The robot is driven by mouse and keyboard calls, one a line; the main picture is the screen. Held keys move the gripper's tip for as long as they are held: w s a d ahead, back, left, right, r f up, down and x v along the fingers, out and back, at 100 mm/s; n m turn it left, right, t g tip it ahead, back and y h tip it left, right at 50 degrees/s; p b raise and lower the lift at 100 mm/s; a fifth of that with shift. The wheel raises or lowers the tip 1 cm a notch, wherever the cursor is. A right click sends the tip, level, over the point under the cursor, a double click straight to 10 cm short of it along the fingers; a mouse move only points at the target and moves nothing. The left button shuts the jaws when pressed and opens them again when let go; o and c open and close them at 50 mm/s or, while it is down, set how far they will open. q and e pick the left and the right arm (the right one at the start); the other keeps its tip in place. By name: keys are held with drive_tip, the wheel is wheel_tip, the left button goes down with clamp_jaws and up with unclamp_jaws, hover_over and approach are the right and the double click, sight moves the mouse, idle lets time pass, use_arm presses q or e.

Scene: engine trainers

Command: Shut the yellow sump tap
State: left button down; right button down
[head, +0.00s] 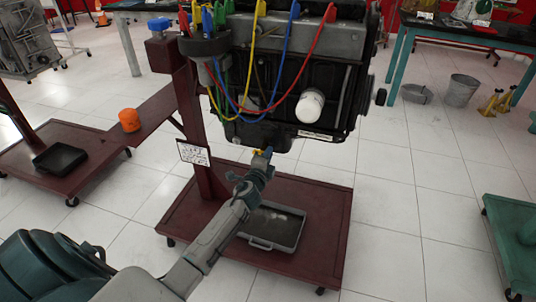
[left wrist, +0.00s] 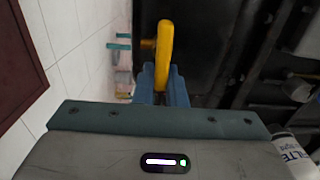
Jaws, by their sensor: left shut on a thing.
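The yellow sump tap (left wrist: 165,50) shows large in the left wrist view, with its lever between the blue fingertips of my left gripper (left wrist: 163,84). In the head view only a little yellow of the tap (head: 268,151) shows at the bottom of the engine (head: 285,80). My left gripper (head: 262,157) reaches up to it from below and is shut on the lever. Whether the tap's passage is open or shut cannot be told. My right gripper is not in view.
A grey drain tray (head: 272,243) lies on the dark red stand base (head: 320,190) under the engine. Coloured cables hang across the engine front, by a white filter (head: 310,106). A green stand (head: 510,240) is at the right; white floor lies between.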

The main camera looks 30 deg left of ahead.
use_arm(q)
drive_tip(key=shift+f, duration=0.1)
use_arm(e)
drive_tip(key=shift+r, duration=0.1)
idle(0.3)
use_arm(q)
drive_tip(key=c, duration=1.5)
unclamp_jaws()
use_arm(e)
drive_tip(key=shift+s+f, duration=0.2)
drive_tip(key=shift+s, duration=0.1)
use_arm(q)
drive_tip(key=v, duration=1.1)
drive_tip(key=shift+d, duration=0.1)
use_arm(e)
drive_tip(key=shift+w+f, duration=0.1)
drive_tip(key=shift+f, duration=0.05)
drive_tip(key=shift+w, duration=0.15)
